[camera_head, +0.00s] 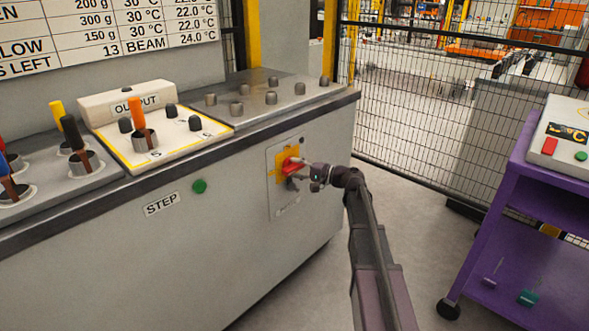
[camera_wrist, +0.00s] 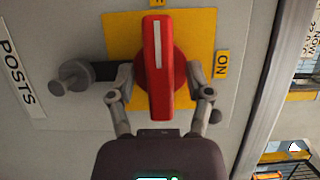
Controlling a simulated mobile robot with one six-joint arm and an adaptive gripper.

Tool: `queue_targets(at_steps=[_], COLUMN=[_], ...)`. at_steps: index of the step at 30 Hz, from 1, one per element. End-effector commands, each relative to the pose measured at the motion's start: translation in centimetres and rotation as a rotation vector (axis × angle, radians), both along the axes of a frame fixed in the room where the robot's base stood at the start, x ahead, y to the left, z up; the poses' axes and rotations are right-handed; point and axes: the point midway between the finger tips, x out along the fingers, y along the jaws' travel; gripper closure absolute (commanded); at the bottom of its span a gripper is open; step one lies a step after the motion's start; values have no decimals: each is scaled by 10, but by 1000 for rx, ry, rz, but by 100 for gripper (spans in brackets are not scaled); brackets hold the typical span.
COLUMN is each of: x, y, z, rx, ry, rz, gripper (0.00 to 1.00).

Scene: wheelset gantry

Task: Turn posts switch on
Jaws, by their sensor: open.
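The posts switch has a red handle (camera_wrist: 160,65) with a white stripe, on a yellow plate (camera_wrist: 120,30). In the wrist view the handle stands upright, its striped end towards a cut-off label at the top edge. The ON label (camera_wrist: 222,64) is to its right, and the POSTS label (camera_wrist: 20,78) is at the left. My gripper (camera_wrist: 160,92) is open, with one finger on each side of the handle; I cannot tell whether they touch it. In the head view the red handle (camera_head: 292,165) is on the cabinet front, partly hidden by my gripper (camera_head: 301,174).
A grey knob (camera_wrist: 72,76) sticks out left of the handle in the wrist view. The grey cabinet (camera_head: 120,250) carries a green button (camera_head: 199,186) and an OUTPUT box (camera_head: 128,103). A purple cart (camera_head: 510,200) stands at the right, before a mesh fence (camera_head: 420,110).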

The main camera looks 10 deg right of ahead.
Motion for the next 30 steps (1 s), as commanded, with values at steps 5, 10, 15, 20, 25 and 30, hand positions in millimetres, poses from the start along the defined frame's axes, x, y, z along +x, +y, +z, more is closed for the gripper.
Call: queue_targets(at_steps=[5, 10, 15, 20, 25, 30], x=[3, 3, 2, 2, 2, 2], y=[4, 4, 4, 4, 6, 12], z=[0, 0, 0, 0, 0, 0], rx=[0, 0, 0, 0, 2, 15], ry=[0, 0, 0, 0, 2, 12], rz=[-1, -1, 0, 0, 2, 10], gripper=[34, 34, 64, 100, 100, 100])
